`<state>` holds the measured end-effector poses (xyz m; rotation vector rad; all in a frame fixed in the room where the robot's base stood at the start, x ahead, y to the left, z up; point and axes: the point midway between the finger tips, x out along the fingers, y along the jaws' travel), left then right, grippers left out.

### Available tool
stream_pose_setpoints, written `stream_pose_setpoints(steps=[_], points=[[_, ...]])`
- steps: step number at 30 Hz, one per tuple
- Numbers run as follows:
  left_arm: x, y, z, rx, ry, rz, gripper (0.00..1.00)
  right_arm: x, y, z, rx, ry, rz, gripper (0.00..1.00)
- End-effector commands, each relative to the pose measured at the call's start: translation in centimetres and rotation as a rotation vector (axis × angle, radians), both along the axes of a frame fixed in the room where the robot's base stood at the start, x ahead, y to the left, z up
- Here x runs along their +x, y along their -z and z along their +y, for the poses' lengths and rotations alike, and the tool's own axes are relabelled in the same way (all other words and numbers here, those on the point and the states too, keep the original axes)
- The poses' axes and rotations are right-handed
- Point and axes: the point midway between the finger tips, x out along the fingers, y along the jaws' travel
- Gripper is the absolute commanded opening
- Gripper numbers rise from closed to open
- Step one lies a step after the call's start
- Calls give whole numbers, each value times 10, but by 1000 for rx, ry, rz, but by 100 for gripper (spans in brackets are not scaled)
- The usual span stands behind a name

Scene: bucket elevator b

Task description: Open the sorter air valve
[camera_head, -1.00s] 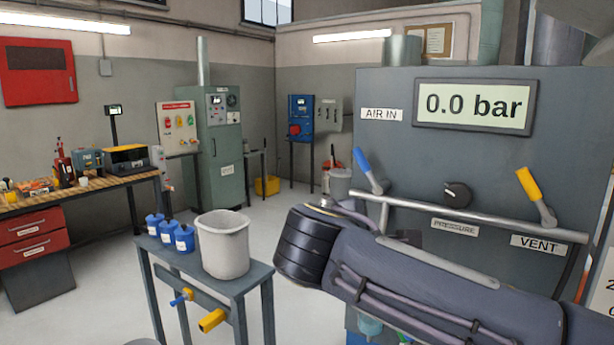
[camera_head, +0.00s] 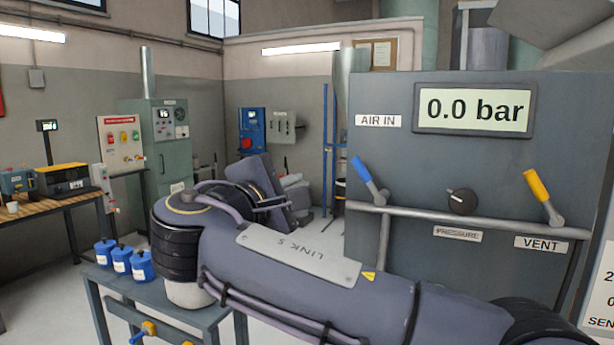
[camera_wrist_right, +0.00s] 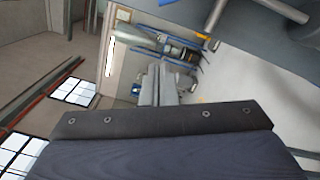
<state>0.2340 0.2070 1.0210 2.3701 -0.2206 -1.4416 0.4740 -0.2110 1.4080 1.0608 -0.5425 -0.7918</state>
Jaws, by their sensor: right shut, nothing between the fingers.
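The grey air panel (camera_head: 400,85) stands at the right in the head view. Below its AIR IN label (camera_head: 378,121) is a blue lever (camera_head: 364,172), tilted up to the left on a horizontal pipe. The panel display (camera_head: 474,109) reads 0.0 bar. My right arm crosses in front of the panel's lower part. My right gripper (camera_head: 268,192) is left of the blue lever and apart from it; its fingertips are hard to make out there. In the right wrist view its fingers (camera_wrist_right: 159,84) are together and empty. My left gripper is not in view.
A black knob (camera_head: 461,201) and a yellow VENT lever (camera_head: 537,184) are on the panel, right of the blue lever. A small table (camera_head: 190,317) with blue bottles (camera_head: 122,260) stands at lower left, partly behind my arm. Cabinets stand at the back.

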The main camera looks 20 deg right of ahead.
Motion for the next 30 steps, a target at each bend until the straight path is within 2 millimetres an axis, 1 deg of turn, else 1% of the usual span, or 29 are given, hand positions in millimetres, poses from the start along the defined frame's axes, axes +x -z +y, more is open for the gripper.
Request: stream_pose_setpoints(steps=[1, 12, 15, 21, 30], points=[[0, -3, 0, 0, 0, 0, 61, 5, -1, -9, 1, 6, 1, 0], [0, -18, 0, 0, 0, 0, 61, 53, -3, -71, 1, 5, 2, 0], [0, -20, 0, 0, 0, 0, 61, 41, -11, -82, 3, 3, -3, 0], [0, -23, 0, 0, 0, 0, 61, 31, -17, -95, 2, 1, -1, 0], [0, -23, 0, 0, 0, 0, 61, 29, -18, -97, 1, 0, 1, 0]])
